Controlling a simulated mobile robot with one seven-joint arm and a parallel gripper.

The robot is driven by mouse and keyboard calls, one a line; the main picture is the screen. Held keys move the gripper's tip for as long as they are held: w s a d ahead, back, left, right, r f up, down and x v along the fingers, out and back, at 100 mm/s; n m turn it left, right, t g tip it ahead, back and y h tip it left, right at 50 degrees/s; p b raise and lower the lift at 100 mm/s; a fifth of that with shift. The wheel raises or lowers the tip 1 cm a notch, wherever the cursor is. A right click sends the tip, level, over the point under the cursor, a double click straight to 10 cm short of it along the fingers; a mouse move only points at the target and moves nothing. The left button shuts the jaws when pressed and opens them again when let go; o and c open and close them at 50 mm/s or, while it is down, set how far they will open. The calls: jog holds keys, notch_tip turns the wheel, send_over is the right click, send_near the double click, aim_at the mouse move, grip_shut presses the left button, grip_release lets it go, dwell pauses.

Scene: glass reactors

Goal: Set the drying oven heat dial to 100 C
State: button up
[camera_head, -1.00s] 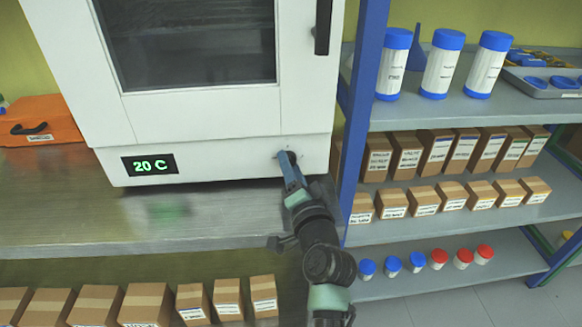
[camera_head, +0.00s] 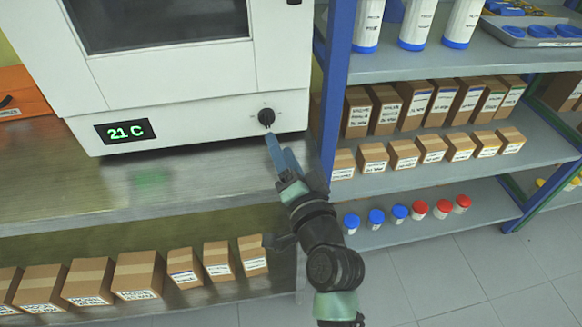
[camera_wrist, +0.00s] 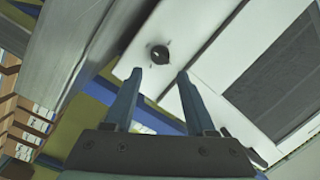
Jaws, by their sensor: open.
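The white drying oven (camera_head: 190,75) stands on a metal bench, its door closed. Its green display (camera_head: 125,131) reads 21 C. The black heat dial (camera_head: 266,117) is on the lower right of the oven front; the dial also shows in the wrist view (camera_wrist: 160,54). My gripper (camera_head: 272,142) is just below and in front of the dial, apart from it. In the wrist view my gripper (camera_wrist: 160,75) has two blue fingers spread apart with nothing between them, and the dial lies just beyond the tips, roughly centred. The dial's exact pointer angle is too small to read.
A blue shelf post (camera_head: 335,90) stands close to the right of the oven. Shelves beside it hold brown boxes (camera_head: 385,107) and blue-lidded jars (camera_head: 417,22). More boxes (camera_head: 140,275) line the shelf under the bench (camera_head: 60,190). An orange case (camera_head: 20,95) is at far left.

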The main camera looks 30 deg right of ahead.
jog(key=s, duration=0.5)
jog(key=shift+a, duration=0.3)
jog(key=w+a+r+n+t+y, duration=0.1)
jog(key=a+r+n+t, duration=0.2)
jog(key=r, duration=0.5)
jog(key=a+r+n+y, duration=0.1)
jog(key=a+r+n, duration=0.25)
jog(key=r, duration=0.55)
jog(key=w+a+r+n+t+y, duration=0.15)
jog(key=a+r, duration=0.25)
jog(key=r, duration=0.4)
jog(key=s+a+r+n+t, duration=0.35)
jog(key=s+r, duration=0.25)
jog(key=r, duration=0.3)
jog(key=s+a+r+n+t, duration=0.2)
jog(key=s+a+r, duration=0.3)
jog(key=r, duration=0.4)
notch_tip(320, 180, up, 13)
jog(key=d+p, duration=0.1)
jog(key=p, duration=1.2)
jog(key=shift+d+m+h, duration=0.15)
jog(key=shift+m+h, duration=0.2)
jog(key=shift+h, duration=0.1)
jog(key=shift+w, duration=0.1)
